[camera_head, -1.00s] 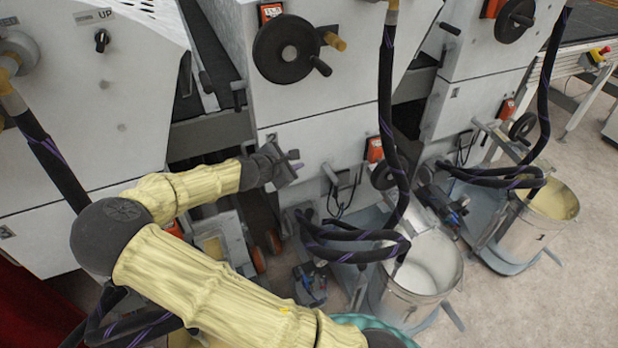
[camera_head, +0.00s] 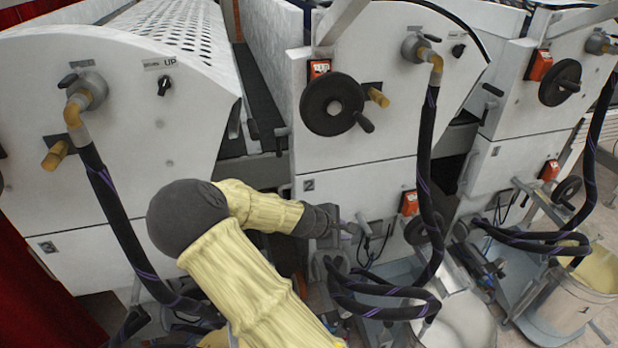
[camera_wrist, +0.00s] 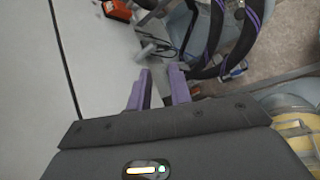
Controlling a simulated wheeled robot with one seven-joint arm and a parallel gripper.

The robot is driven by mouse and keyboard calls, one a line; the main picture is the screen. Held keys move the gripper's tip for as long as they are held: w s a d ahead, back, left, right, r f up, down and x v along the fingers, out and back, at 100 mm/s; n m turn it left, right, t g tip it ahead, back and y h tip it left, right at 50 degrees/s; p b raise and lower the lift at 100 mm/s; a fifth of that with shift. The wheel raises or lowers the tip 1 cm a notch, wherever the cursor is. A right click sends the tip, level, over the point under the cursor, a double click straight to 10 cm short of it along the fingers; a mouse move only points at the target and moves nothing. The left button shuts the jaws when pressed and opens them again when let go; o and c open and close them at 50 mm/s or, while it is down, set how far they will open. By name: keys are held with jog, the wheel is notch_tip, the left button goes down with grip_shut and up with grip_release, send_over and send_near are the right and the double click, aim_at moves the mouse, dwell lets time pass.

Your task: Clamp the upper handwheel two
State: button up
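The upper handwheel two (camera_head: 332,104) is a black disc with a side handle. It is on the white upper front of the middle machine, whose lower panel bears a "2" label (camera_head: 308,184). My gripper (camera_head: 350,229) is below the wheel, in front of the lower panel, and apart from the wheel. In the wrist view my gripper (camera_wrist: 161,88) shows two purple fingers spread with nothing held between them. The wheel is not seen in the wrist view.
A lower handwheel (camera_head: 424,229) is right of my gripper. A black hose (camera_head: 428,180) hangs from the middle machine right of the upper wheel. A metal bucket (camera_head: 462,318) stands below. Another upper handwheel (camera_head: 560,82) is on the right machine.

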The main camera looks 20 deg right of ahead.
jog(key=s+a+r+m+y+p, duration=0.3)
jog(key=s+a+r+m+y, duration=0.1)
jog(key=s, duration=0.5)
jog(key=s+a+r+m+g+y+p, duration=0.1)
jog(key=s+a+r+m+y+p, duration=0.3)
jog(key=s+a+r+m, duration=0.3)
notch_tip(320, 180, up, 4)
jog(key=s+m, duration=0.2)
jog(key=shift+s, duration=0.35)
jog(key=shift+w, duration=0.1)
